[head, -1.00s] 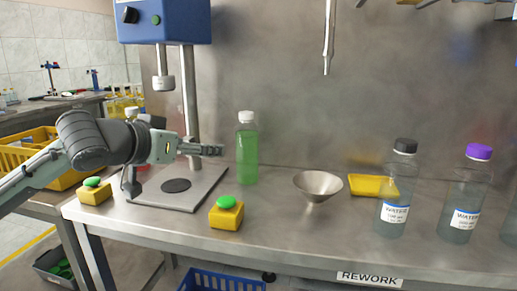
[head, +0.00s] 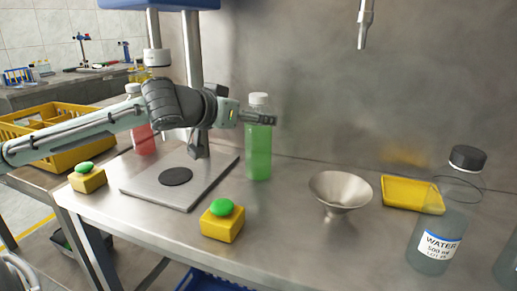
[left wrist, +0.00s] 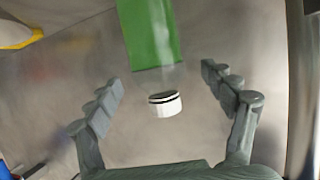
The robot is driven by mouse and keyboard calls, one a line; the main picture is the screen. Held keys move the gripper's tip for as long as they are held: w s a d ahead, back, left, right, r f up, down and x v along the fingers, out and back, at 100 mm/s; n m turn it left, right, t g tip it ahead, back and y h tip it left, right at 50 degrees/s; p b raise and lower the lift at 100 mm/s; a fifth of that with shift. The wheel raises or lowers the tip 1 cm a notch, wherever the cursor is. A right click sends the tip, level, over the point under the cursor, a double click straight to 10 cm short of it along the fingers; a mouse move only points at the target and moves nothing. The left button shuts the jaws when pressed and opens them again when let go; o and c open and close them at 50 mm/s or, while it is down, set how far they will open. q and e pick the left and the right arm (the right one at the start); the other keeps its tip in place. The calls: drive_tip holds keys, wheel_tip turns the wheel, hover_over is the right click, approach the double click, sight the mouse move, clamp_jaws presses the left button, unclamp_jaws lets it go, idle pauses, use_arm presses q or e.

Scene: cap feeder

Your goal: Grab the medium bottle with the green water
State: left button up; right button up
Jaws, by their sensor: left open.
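The green-water bottle (head: 259,150) with a white cap stands upright on the steel table, right of the press plate. My left gripper (head: 270,119) is at the upper part of this bottle in the head view, overlapping it just below the cap. In the left wrist view, the green bottle (left wrist: 150,35) and its white cap (left wrist: 166,104) lie between the spread fingers of my left gripper (left wrist: 165,85). The fingers are open with gaps on both sides of the bottle's neck. My right gripper is not in view.
A metal funnel (head: 341,190) and a yellow tray (head: 411,194) stand to the right, then a WATER bottle with a black cap (head: 442,215). A yellow button box (head: 222,222) is at the front. A pinkish-red bottle (head: 143,138) is partly hidden behind my left arm.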

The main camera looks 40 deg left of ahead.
use_arm(q)
drive_tip(key=x, duration=0.3)
drive_tip(key=shift+w+d+b, duration=0.1)
drive_tip(key=shift+w+b, duration=0.05)
drive_tip(key=shift+b, duration=0.2)
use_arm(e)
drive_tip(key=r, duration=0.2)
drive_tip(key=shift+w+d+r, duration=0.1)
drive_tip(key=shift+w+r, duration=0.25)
use_arm(q)
drive_tip(key=shift+c, duration=0.2)
clamp_jaws()
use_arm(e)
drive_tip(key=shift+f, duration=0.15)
